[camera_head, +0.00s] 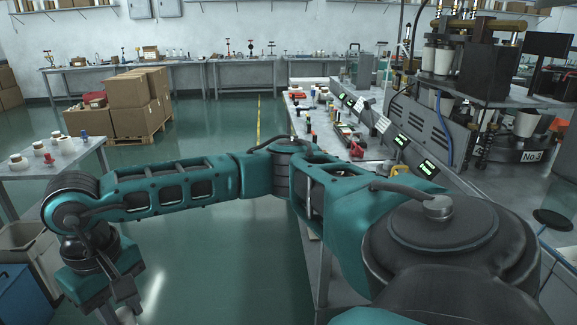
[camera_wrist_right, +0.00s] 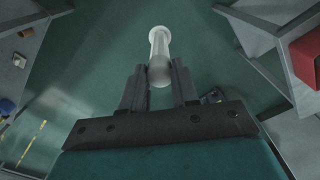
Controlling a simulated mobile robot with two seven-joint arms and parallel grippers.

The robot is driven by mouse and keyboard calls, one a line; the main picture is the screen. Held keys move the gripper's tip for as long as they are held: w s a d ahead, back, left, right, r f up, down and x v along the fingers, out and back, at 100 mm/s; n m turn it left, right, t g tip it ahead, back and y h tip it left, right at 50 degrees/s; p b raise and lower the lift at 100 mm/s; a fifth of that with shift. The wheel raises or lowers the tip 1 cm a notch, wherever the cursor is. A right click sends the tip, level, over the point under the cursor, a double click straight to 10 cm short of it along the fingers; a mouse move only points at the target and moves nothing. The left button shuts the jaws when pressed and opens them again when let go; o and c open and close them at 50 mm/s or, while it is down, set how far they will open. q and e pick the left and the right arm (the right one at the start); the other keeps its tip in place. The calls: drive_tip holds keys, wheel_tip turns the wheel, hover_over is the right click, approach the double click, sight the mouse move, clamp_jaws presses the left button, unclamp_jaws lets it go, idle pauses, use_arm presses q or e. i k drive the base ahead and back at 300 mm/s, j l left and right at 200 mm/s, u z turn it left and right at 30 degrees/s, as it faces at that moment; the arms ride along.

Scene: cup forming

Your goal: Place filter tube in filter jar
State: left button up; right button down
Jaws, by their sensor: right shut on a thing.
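My right gripper (camera_wrist_right: 158,82) is shut on a pale, translucent tube (camera_wrist_right: 160,45) with a wider rim at its far end, which looks like the filter tube. The tube points away from the fingers, over bare green floor. In the head view my right arm reaches across to the left. Its gripper (camera_head: 122,296) hangs at the lower left, where a small pale part of the tube shows near the bottom edge. I cannot pick out the filter jar for certain in either view. My left gripper is not in view.
A table (camera_head: 88,162) at the left bears white rolls and small red and blue items. A blue bin (camera_head: 25,298) stands below it. Cardboard boxes (camera_head: 130,92) sit on a pallet behind. A long workbench (camera_head: 320,128) with machines runs along the right. The middle floor is clear.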

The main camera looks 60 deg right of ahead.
sight(554, 219)
drive_tip(key=z, duration=0.5)
drive_tip(key=k+l+z, duration=0.1)
drive_tip(key=z, duration=0.4)
drive_tip(key=k+l+z, duration=0.1)
drive_tip(key=z, duration=0.35)
drive_tip(key=l+z, duration=0.1)
drive_tip(key=z, duration=0.4)
drive_tip(key=l+z, duration=0.1)
drive_tip(key=z, duration=0.4)
